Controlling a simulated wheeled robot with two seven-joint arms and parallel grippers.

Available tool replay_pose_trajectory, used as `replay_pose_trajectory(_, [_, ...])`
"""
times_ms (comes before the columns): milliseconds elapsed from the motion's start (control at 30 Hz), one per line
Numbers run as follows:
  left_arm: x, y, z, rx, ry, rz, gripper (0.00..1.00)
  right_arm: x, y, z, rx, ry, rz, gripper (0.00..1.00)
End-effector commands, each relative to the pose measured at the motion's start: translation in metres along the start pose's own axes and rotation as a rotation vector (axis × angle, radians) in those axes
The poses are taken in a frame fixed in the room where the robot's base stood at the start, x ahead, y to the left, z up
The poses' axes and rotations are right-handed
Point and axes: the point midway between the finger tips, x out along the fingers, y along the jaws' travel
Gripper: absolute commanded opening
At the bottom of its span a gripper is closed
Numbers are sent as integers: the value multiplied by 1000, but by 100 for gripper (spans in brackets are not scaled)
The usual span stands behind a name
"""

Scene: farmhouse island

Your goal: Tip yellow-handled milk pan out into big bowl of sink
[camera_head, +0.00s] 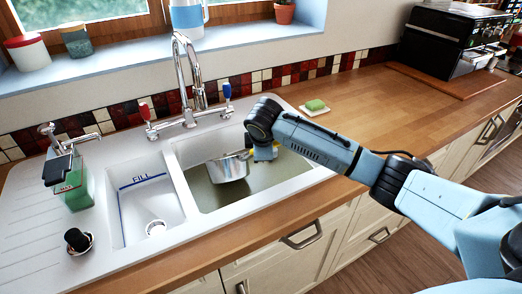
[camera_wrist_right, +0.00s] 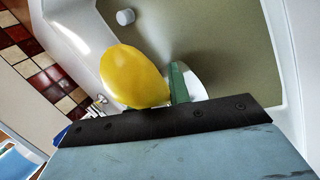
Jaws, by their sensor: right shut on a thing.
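The milk pan (camera_head: 228,167), a metal pot, is inside the big right-hand bowl of the sink (camera_head: 200,203), slightly tilted. Its contents cannot be made out. My right gripper (camera_head: 264,153) reaches into this bowl from the right, just beside the pan. In the right wrist view the yellow handle (camera_wrist_right: 134,76) fills the space by the green finger of my right gripper (camera_wrist_right: 178,84), which is shut on it. The pan's body is mostly hidden there. The bowl's floor (camera_wrist_right: 225,45) looks olive. My left gripper is not in view.
A tall tap (camera_head: 190,85) with red and blue levers stands behind the bowls. The smaller bowl (camera_head: 150,205), marked FILL, lies left, with a green soap bottle (camera_head: 70,183) beyond it.

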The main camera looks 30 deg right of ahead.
Motion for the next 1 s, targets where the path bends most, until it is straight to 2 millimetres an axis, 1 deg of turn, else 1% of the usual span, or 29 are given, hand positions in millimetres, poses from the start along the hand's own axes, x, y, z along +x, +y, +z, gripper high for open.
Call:
replay_pose_trajectory(33, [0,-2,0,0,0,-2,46,-2,2,-1,2,6,7,0])
replay_pose_trajectory(167, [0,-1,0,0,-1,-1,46,-4,-4,-1,0,19,28,0])
replay_pose_trajectory(267, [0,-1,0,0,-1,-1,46,-9,-14,0,-1,42,67,0])
replay_pose_trajectory(367, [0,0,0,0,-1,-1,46,-19,-25,1,1,76,127,0])
replay_pose_trajectory(567, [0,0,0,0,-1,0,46,-54,-46,8,18,157,276,0])
replay_pose_trajectory(700, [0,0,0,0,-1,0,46,-86,-57,16,34,210,380,0])
replay_pose_trajectory(900, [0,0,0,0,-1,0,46,-126,-68,26,53,269,495,0])
replay_pose_trajectory(1000, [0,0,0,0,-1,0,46,-139,-71,29,60,287,529,0])
